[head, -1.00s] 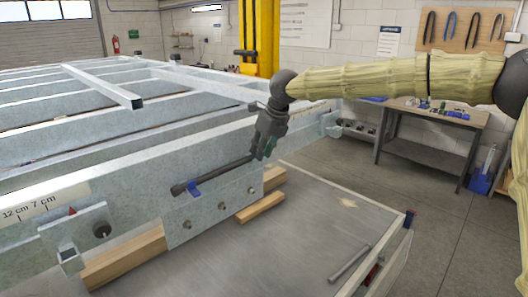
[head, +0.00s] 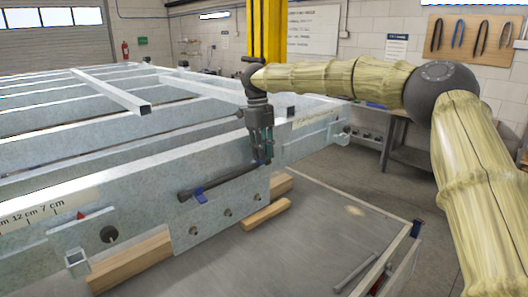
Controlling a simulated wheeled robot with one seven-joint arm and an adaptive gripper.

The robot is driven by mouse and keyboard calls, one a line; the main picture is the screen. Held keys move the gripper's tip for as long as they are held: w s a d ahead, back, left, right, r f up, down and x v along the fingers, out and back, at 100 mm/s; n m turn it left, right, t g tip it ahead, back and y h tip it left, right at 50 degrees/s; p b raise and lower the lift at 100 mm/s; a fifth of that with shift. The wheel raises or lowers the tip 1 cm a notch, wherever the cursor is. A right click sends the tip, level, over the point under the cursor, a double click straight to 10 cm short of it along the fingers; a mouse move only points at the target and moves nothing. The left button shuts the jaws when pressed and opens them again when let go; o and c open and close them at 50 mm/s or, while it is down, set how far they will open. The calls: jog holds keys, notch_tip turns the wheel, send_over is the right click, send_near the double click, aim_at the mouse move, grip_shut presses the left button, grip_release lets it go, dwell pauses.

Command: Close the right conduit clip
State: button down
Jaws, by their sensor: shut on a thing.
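A dark conduit (head: 222,179) runs along the face of the galvanized trailer beam (head: 140,175). A blue clip, the left one (head: 200,195), sits at the conduit near its left end. My gripper (head: 263,161) points straight down at the conduit's right end, against the beam face. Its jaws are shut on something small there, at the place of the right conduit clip. The fingers hide most of that clip, so I cannot tell its shape or whether it is open or closed.
Wooden blocks (head: 265,217) lie under the beam on a grey-topped table (head: 300,235). A metal rod (head: 355,271) lies at the table's right. Crossbars of the trailer frame (head: 110,92) stand behind. A workbench (head: 390,140) is at the back right. The floor on the right is clear.

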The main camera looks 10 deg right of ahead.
dwell(0.3)
jog(key=c, duration=1.3)
grip_release()
jog(key=shift+w+f, duration=0.1)
notch_tip(320, 180, up, 12)
jog(key=w+a, duration=0.1)
jog(key=shift+w, duration=0.2)
jog(key=shift+d+f, duration=0.1)
